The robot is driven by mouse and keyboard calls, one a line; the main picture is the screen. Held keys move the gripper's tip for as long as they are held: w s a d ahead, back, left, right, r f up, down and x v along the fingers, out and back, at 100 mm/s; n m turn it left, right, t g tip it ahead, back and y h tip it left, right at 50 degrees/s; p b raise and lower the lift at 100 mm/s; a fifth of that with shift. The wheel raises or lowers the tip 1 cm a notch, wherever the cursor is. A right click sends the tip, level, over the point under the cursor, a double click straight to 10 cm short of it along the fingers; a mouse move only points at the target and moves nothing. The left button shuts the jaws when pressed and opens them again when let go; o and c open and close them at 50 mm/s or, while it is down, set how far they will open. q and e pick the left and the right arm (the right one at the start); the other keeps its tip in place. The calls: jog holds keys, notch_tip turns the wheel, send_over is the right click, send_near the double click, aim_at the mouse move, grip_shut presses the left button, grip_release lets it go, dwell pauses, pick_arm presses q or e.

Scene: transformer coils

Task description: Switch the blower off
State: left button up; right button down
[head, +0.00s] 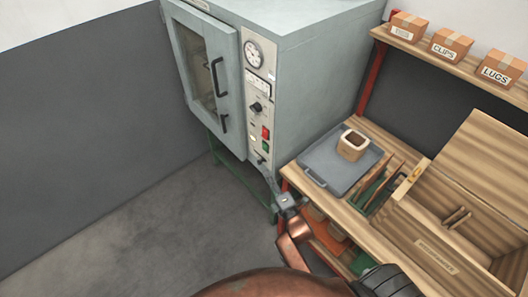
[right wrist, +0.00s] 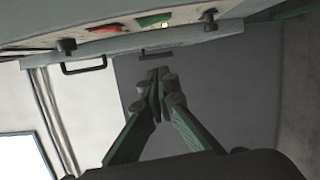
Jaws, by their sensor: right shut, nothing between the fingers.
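The grey oven (head: 310,62) has a narrow control panel (head: 259,85) beside its door. On the panel are a dial gauge, a black knob (head: 255,107), a red switch (head: 265,132), a green switch (head: 264,146) and a small dark control (head: 261,160) near the bottom. Labels are too small to read, so I cannot tell which control is the blower's. My right gripper (head: 272,182) is just below the panel's lower end. In the right wrist view its fingers (right wrist: 158,84) are shut and empty, apart from the red (right wrist: 103,29) and green (right wrist: 153,19) switches. My left gripper is out of view.
The oven door (head: 205,75) is shut, with a black handle. A wooden bench (head: 375,135) stands right of the oven, carrying a grey tray (head: 318,160) and an open wooden box (head: 430,240). Cartons line the shelf above. The floor (head: 130,235) at left is clear.

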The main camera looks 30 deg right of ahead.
aim_at(265, 148)
jog(key=shift+r, duration=0.35)
jog(key=shift+w, duration=0.1)
jog(key=w+d, duration=0.4)
jog(key=w, duration=0.7)
jog(key=shift+r+b, duration=0.3)
jog(key=shift+r, duration=0.05)
